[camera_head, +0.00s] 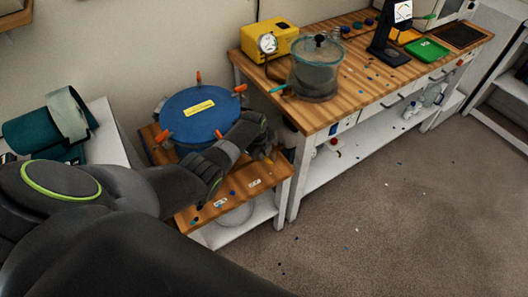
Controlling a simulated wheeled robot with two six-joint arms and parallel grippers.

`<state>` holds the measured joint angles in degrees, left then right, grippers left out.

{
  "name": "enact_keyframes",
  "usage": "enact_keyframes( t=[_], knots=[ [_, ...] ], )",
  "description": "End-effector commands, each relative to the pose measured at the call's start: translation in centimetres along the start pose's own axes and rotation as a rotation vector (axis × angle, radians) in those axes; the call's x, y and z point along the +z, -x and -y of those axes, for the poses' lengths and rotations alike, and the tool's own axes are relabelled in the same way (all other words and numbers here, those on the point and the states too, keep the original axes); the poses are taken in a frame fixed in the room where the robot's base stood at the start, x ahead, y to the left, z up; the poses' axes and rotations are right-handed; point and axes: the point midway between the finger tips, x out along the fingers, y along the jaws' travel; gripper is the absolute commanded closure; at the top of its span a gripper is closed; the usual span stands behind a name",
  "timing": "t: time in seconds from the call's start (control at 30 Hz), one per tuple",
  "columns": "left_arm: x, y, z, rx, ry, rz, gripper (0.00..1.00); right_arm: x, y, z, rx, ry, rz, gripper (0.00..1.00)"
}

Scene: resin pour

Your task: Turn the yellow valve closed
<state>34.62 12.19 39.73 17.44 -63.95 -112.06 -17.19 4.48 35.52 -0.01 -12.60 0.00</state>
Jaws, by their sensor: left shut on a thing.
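A blue round-lidded pot (196,112) with orange clamps stands on the low wooden table at left centre. My left arm reaches in from the left, and my left gripper (262,148) is at the pot's right side. A small yellow piece (268,161), which looks like the yellow valve's handle, shows at the fingertips. The gripper is shut on it. Most of the valve is hidden behind the gripper, so its angle cannot be told. My right gripper is not in view.
A taller wooden bench (345,95) stands close to the right of the gripper. It carries a yellow pump (268,38), a clear lidded chamber (316,68) and a green tray (427,50). Small bits lie on the low table's front (215,212). The carpet (400,210) is mostly clear.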

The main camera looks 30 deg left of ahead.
Motion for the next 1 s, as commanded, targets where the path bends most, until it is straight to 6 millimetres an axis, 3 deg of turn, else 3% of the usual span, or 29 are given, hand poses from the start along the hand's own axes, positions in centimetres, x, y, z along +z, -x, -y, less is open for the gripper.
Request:
enact_keyframes(
  t=[0.4, 0.97, 1.0],
  knots=[
    [0.21, 0.06, -0.67, 0.001, -0.195, -0.038, 1.0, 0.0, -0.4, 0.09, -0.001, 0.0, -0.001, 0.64],
    [0.21, 0.1, -0.76, 0.002, -0.225, -0.045, 1.0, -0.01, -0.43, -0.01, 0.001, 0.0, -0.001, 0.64],
    [0.21, 0.1, -0.76, 0.002, -0.225, -0.045, 0.86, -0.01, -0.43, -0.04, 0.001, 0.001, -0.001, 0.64]
  ],
)
